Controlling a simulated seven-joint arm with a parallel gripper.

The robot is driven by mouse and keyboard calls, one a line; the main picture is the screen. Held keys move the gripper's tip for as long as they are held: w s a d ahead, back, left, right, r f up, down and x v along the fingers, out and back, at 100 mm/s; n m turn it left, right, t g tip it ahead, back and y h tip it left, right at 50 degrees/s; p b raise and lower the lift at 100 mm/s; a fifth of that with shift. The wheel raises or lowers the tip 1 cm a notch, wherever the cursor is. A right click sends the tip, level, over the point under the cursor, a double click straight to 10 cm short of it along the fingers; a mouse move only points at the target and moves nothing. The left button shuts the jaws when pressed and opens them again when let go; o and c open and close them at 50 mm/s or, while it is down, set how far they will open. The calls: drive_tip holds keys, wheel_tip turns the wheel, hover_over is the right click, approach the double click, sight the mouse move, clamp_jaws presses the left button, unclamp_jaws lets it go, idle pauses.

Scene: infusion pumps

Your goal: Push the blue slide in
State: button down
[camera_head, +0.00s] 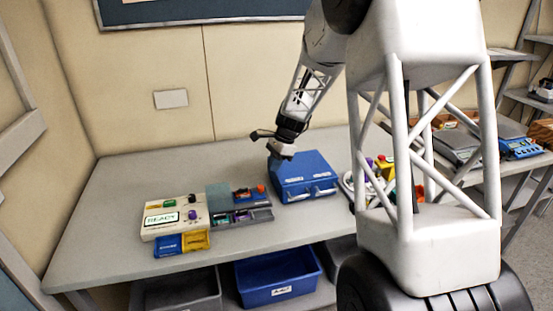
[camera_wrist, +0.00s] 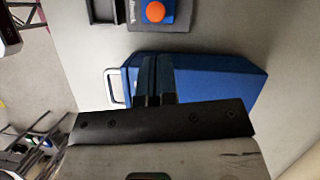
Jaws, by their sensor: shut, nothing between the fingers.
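The blue slide (camera_head: 169,245) sticks out from the lower front of a white pump unit (camera_head: 172,215) on the left of the table, beside a yellow slide (camera_head: 197,240). The unit has a small screen reading READY and coloured knobs. My gripper (camera_head: 281,153) is shut and empty at the back edge of a blue case, well to the right of the blue slide. In the wrist view my fingers (camera_wrist: 155,80) are together in front of the blue case; I cannot tell whether they touch it. The blue slide is not in the wrist view.
The blue case (camera_head: 303,175) with silver handles stands right of a grey tray unit (camera_head: 240,214), whose orange knob (camera_wrist: 155,11) shows in the wrist view. Blue (camera_head: 277,284) and grey (camera_head: 176,297) bins sit below. The table is clear at the back left and front left.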

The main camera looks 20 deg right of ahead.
hover_over(263, 193)
drive_tip(key=d, duration=0.2)
drive_tip(key=shift+w+d+f, duration=0.1)
drive_tip(key=shift+w+f, duration=0.05)
drive_tip(key=shift+f, duration=1.25)
drive_tip(key=shift+w+d+f, duration=0.1)
drive_tip(key=shift+f, duration=1.25)
drive_tip(key=shift+a, duration=0.15)
drive_tip(key=shift+a, duration=4.25)
drive_tip(key=v, duration=1)
drive_tip(key=shift+r, duration=0.1)
